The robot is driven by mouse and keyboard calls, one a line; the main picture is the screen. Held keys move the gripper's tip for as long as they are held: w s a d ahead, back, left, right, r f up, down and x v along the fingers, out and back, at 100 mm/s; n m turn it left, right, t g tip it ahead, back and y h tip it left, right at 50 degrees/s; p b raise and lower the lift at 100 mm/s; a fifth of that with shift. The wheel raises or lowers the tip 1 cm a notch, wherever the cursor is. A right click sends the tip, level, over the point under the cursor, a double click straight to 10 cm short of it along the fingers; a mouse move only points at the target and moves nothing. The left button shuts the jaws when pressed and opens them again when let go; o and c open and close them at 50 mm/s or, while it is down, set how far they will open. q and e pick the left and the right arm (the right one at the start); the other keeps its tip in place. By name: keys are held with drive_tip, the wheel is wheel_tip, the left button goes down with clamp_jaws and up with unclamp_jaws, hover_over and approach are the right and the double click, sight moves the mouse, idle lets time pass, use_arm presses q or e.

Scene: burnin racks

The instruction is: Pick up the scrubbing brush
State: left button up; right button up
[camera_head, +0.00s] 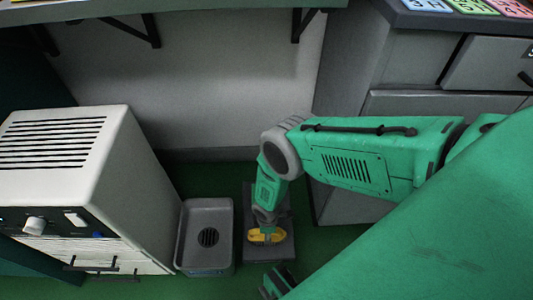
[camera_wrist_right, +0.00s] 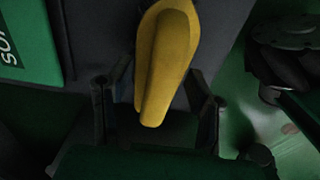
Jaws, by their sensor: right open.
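The scrubbing brush, a yellow piece (camera_head: 277,237), lies low on a dark grey slab (camera_head: 283,251) in the head view. In the right wrist view its long yellow body (camera_wrist_right: 165,50) points down between the fingers. My right gripper (camera_head: 266,228) reaches down from above and hides part of the brush. In the right wrist view my right gripper (camera_wrist_right: 160,95) is open, with one finger on each side of the yellow end and gaps between. The bristles are hidden.
A grey tray (camera_head: 184,245) with a round dark grate stands just left of the slab. A white slatted machine (camera_head: 128,160) is further left. Grey cabinets (camera_head: 410,103) stand at the right. A green label (camera_wrist_right: 30,40) shows in the right wrist view.

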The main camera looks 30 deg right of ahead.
drive_tip(key=shift+a, duration=0.1)
clamp_jaws()
wheel_tip(320, 180, up, 10)
drive_tip(key=p, duration=0.5)
drive_tip(key=c, duration=1)
unclamp_jaws()
clamp_jaws()
